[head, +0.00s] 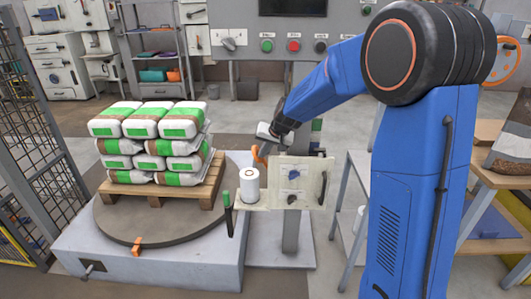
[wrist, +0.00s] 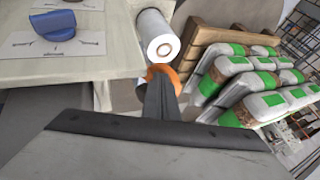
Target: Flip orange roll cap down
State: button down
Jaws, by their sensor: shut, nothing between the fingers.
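The orange roll cap (head: 262,153) stands up beside the wrapper box, above the white film roll (head: 250,184). In the wrist view the orange cap (wrist: 164,73) shows just beyond my fingertips, partly hidden by them, with the roll (wrist: 160,38) behind it. My gripper (head: 268,136) is at the cap's upper end in the head view. Its fingers (wrist: 160,92) are together with nothing held; they overlap the cap in the wrist view, and I cannot tell whether they touch it.
Stacked white-and-green bags (head: 160,142) sit on a pallet (head: 166,194) on a round turntable (head: 140,225) to the left. The pale wrapper box (head: 303,170) has a dark knob and handle. A green-topped post (head: 228,205) stands in front of the roll.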

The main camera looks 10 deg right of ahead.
aim_at(255, 156)
jog(key=shift+w+a+f+h, duration=0.15)
jog(key=shift+a+f, duration=0.05)
jog(key=shift+a, duration=0.4)
jog(key=shift+w+a+f+h, duration=0.15)
jog(key=shift+a+f, duration=0.05)
jog(key=shift+a, duration=0.35)
jog(key=shift+w+a+f+g+h, duration=0.1)
jog(key=shift+a+f+g+h, duration=0.1)
jog(key=shift+a+g+h, duration=0.15)
jog(key=a+f+n+h, duration=0.1)
jog(key=h, duration=0.1)
jog(key=w+a+f+g+h, duration=0.1)
jog(key=a+h, duration=0.1)
jog(key=h, duration=0.1)
jog(key=shift+a+f+n, duration=0.15)
jog(key=shift+f+n, duration=0.25)
jog(key=shift+w+a+f+n+g+h, duration=0.15)
jog(key=shift+a+f+h, duration=0.25)
jog(key=shift+f+h, duration=0.4)
jog(key=shift+a+f+n+g+h, duration=0.15)
jog(key=shift+a+f+h, duration=0.25)
jog(key=shift+f+h, duration=0.4)
jog(key=shift+w+a+f+n+g+h, duration=0.1)
jog(key=shift+a+f+g+h, duration=0.15)
jog(key=shift+a+f+h, duration=0.5)
